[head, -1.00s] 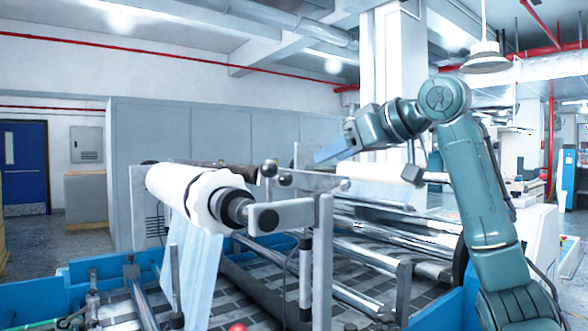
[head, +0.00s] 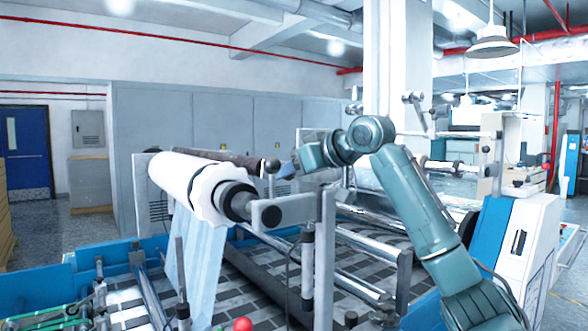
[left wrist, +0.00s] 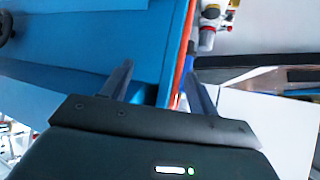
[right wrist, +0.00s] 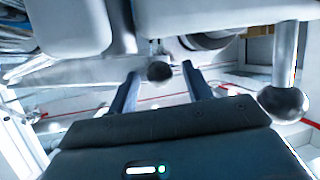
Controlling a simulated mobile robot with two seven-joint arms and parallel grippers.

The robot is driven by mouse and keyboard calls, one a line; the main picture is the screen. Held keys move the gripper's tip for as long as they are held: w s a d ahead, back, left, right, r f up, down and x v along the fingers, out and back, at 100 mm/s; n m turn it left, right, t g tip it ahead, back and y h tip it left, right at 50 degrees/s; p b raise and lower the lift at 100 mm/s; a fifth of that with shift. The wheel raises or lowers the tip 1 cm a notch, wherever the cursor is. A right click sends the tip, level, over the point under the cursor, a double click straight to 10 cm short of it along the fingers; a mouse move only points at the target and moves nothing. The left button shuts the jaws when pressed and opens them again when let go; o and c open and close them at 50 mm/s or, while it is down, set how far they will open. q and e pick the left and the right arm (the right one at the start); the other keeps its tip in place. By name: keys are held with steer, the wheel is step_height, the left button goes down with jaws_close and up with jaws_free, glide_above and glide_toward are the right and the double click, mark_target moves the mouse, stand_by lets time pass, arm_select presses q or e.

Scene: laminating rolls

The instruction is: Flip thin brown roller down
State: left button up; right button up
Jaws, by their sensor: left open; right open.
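The thin brown roller (head: 232,158) lies behind the thick white roll (head: 185,182) in the head view. A dark ball knob (head: 272,165) shows at its near end. My right gripper (head: 286,170) is close to this knob, on its right. In the right wrist view my right gripper (right wrist: 160,78) is open, with a dark ball (right wrist: 159,72) between its fingertips in the picture; contact cannot be told. My left gripper (left wrist: 158,72) shows only in the left wrist view. It is open and empty above a blue surface.
The metal bracket (head: 290,203) at the white roll's end stands below my right gripper. A second ball-ended rod (right wrist: 284,103) is right of the fingers in the right wrist view. Metal rollers (head: 375,222) fill the machine bed. A white and blue cabinet (head: 515,245) stands at the right.

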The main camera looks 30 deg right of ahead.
jaws_close()
stand_by(0.4)
step_height(320, 180, down, 3)
steer(key=shift+a+r+b, duration=0.15)
steer(key=shift+r+b, duration=0.05)
steer(key=shift+b, duration=0.15)
jaws_free()
steer(key=shift+r, duration=0.1)
steer(key=shift+s, duration=0.1)
